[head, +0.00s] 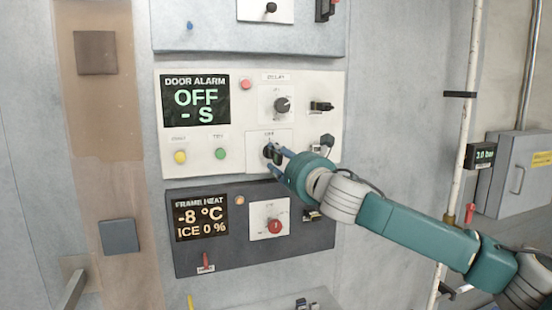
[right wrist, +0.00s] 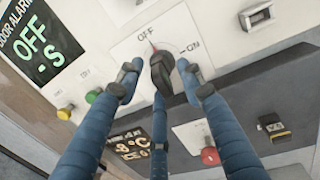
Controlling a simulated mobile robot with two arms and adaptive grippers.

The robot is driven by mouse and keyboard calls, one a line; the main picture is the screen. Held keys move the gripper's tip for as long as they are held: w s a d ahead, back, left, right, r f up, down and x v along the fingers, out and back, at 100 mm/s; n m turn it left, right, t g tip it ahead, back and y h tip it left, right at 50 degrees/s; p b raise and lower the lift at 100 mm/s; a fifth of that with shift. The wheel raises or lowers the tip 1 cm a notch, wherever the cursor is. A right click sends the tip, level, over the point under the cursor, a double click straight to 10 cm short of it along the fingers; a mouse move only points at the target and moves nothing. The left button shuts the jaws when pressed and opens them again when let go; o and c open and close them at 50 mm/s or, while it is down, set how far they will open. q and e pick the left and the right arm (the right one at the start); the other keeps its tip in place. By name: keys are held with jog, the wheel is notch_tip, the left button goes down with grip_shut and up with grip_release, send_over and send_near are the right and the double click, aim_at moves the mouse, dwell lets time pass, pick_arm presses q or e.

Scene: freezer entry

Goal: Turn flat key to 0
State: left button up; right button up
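A black turn handle, likely the flat key (head: 267,152), sits on a white plate in the lower part of the white door alarm panel (head: 240,140). In the right wrist view the handle (right wrist: 160,70) stands roughly upright, with a red mark near OFF at its top; ON is to the right. No 0 is readable on this plate. My right gripper (head: 278,162) is at the handle. In the right wrist view its blue fingers (right wrist: 160,82) spread around the handle, with a visible gap on the left side; contact is unclear. My left gripper is out of view.
Above is a black selector knob (head: 282,105). Below is the dark frame heat panel (head: 253,252) with a red knob (head: 275,227). Yellow (head: 180,157) and green (head: 220,153) buttons are left of the handle. A white pipe (head: 462,130) runs vertically at right.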

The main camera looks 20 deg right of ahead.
jog(key=o, duration=0.6)
jog(key=shift+a, duration=0.1)
jog(key=shift+s, duration=0.15)
jog(key=shift+s+d, duration=0.2)
jog(key=shift+s, duration=0.9)
jog(key=shift+s+d, duration=0.15)
jog(key=shift+s, duration=1)
jog(key=shift+s+d, duration=0.2)
jog(key=shift+s, duration=0.9)
